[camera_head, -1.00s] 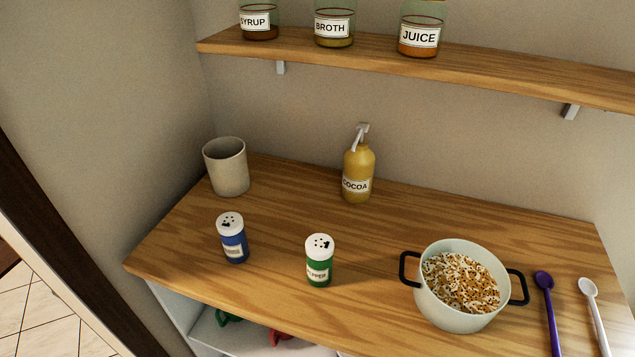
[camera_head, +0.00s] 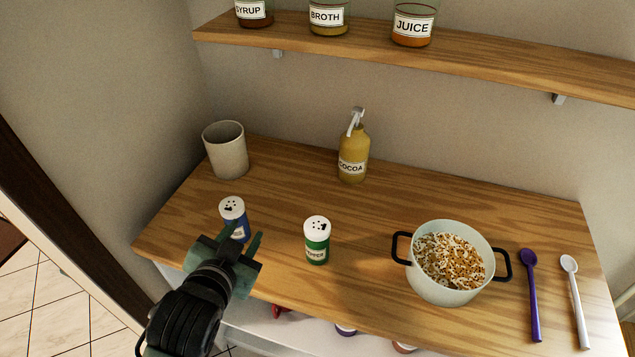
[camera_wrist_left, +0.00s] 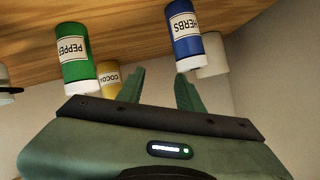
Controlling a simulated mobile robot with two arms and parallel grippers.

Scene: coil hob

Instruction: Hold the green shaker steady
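The green shaker (camera_head: 317,243) has a white perforated cap and a pepper label. It stands upright on the wooden counter. In the left wrist view the green shaker (camera_wrist_left: 75,60) appears upside down, left of the fingers. My left gripper (camera_head: 241,242) is at the counter's front edge, left of the green shaker and just in front of the blue shaker (camera_head: 234,218), partly covering it. Its two fingers are spread apart with nothing between them, and it does not touch the green shaker. In the left wrist view the blue shaker (camera_wrist_left: 184,38) reads herbs. My right gripper is not in view.
A pot (camera_head: 447,285) of small pale and brown pieces stands right of the green shaker, with a purple spoon (camera_head: 532,295) and a white spoon (camera_head: 575,300) beyond. A cocoa pump bottle (camera_head: 353,155) and a beige cup (camera_head: 226,150) stand behind. A jar shelf (camera_head: 480,62) hangs above.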

